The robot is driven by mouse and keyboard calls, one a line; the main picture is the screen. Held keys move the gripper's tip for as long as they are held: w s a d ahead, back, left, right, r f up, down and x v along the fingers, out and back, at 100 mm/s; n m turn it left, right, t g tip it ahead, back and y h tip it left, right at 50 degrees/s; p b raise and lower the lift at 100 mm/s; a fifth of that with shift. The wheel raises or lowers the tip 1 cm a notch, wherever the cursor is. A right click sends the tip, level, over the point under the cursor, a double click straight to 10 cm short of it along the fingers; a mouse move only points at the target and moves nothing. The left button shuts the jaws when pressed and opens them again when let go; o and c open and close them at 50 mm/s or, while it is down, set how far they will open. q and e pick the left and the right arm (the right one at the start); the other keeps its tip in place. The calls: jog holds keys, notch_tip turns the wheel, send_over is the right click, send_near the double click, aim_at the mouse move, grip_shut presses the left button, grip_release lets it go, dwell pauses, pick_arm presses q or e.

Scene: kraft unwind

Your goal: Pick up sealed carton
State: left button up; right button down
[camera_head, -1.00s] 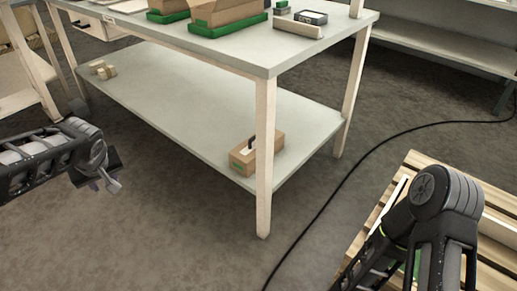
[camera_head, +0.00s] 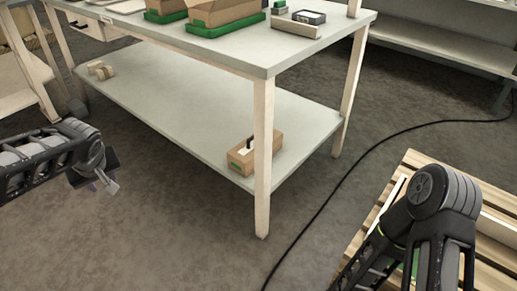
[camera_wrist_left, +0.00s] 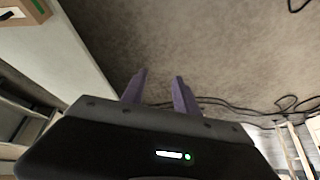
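A brown carton (camera_head: 255,152) with a green label sits on the lower shelf of the table, near the front table leg. Its top looks closed, and a small dark upright thing with a white patch shows on it. Part of a brown box with a green strip also shows at the top left of the left wrist view (camera_wrist_left: 22,10). My left gripper (camera_head: 108,184) is over the floor left of the table, well apart from the carton. Its two fingers (camera_wrist_left: 159,88) are spread with nothing between them. My right arm is at the lower right; its gripper is out of view.
The table's lower shelf (camera_head: 180,100) is mostly bare, with small brown blocks (camera_head: 101,70) at its far left. Open cartons (camera_head: 222,12) in green trays stand on top. A wooden pallet (camera_head: 405,175) lies at right. A black cable (camera_head: 325,205) crosses the floor.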

pick_arm(q)
jog(key=shift+o, duration=0.3)
jog(key=s+d+f+m+g+h, duration=0.1)
jog(key=s+d+f+m+h, duration=0.15)
jog(key=d+f, duration=0.8)
jog(key=s+d+f+m+g+h, duration=0.15)
jog(key=d+f+h, duration=0.25)
jog(key=d+f, duration=0.65)
jog(key=s+d+f, duration=0.5)
jog(key=s+f, duration=0.2)
jog(key=s, duration=0.2)
jog(key=s+d+f+m+g, duration=0.1)
jog(key=s+d+f, duration=0.4)
jog(key=s+f, duration=0.3)
jog(key=shift+s+h, duration=0.45)
jog(key=shift+s, duration=0.5)
jog(key=shift+f, duration=0.1)
